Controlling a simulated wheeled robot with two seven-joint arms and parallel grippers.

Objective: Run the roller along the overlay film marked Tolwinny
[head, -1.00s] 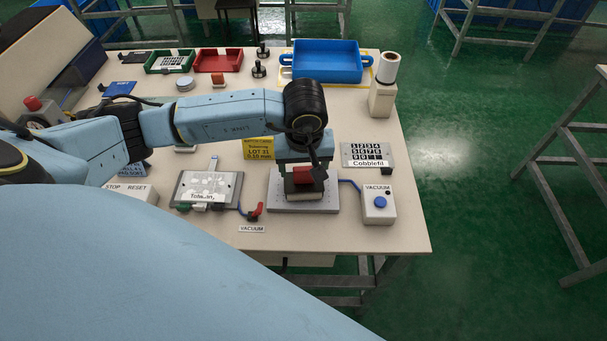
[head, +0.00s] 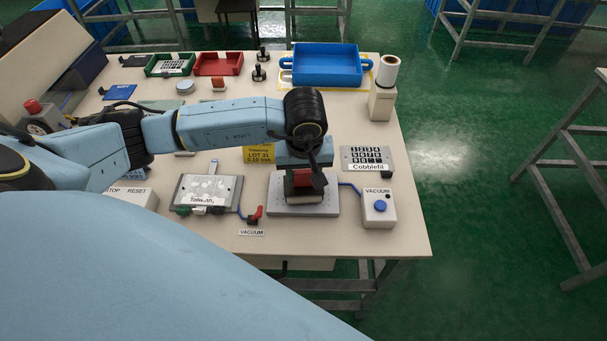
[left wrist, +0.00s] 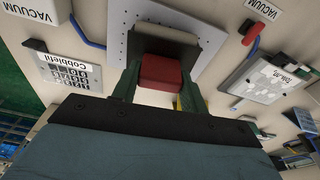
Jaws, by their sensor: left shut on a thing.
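My left gripper (head: 306,168) is shut on a red-handled tool (head: 310,179) with a wide pale lower part. The left wrist view shows its red grip (left wrist: 163,72) between the green fingers. I cannot tell whether it is the roller, as its underside is hidden. The tool is over the grey perforated plate (head: 287,206); contact is unclear. The film labelled Tolwinny (head: 207,184), its lettering barely legible, lies on a grey plate left of the gripper. It also shows in the left wrist view (left wrist: 272,77). My right gripper is out of view.
A vacuum box (head: 378,210) with a blue button stands right of the perforated plate, and a red-handled valve (head: 257,215) at its left. The Cobblefil keypad plate (head: 367,158) lies behind at right. A blue tray (head: 326,65) and white roll (head: 387,71) stand farther back.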

